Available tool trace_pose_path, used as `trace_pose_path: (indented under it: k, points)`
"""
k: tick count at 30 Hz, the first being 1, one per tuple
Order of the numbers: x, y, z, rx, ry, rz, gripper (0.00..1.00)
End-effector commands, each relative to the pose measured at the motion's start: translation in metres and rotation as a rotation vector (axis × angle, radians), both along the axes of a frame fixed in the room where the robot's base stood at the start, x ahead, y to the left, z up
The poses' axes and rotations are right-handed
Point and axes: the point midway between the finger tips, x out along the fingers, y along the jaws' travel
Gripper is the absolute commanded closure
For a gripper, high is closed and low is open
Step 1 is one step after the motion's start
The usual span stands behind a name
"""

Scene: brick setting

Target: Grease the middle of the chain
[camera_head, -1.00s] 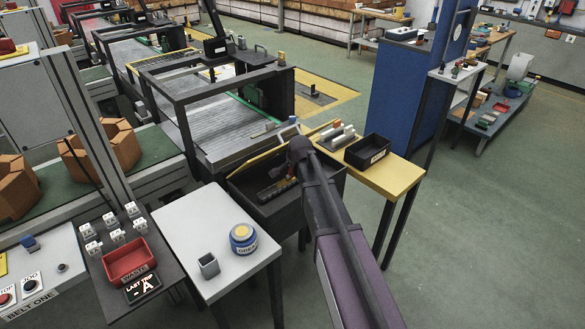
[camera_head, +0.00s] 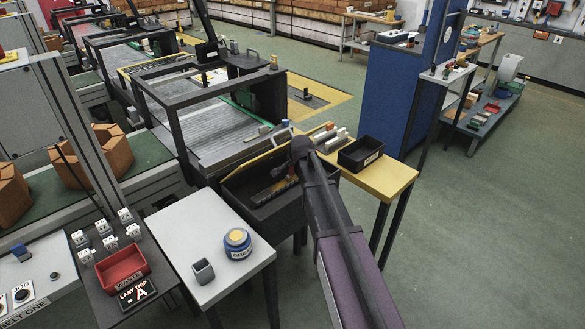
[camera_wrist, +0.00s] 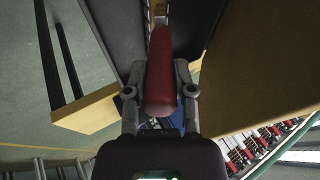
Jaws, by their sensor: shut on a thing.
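My gripper (camera_wrist: 160,92) is shut on the red handle (camera_wrist: 160,70) of a tool, one finger on each side. The tool's working end is mostly hidden beyond the handle in the wrist view. In the head view, my arm reaches over an open dark housing (camera_head: 295,213) at the conveyor's near end. A dark chain-like part (camera_head: 270,190) lies inside it; its links are too small to make out. I cannot tell whether the tool touches it.
A red waste bin (camera_head: 122,268) is on the dark panel at left. A yellow table (camera_head: 385,185) right of the housing holds a black tray (camera_head: 360,155) and several small items. Green floor is open at right.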

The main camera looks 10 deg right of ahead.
Motion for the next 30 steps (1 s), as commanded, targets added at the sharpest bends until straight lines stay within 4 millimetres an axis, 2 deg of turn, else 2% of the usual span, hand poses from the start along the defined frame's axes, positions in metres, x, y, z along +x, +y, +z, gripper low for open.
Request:
trace_pose_path:
  k: [8,24,30]
  points:
    - [0.001,-0.002,0.000,0.000,0.001,0.000,1.00]
    - [0.017,-0.027,0.002,0.001,0.000,-0.001,1.00]
    - [0.018,-0.029,0.002,0.001,0.000,-0.001,1.00]
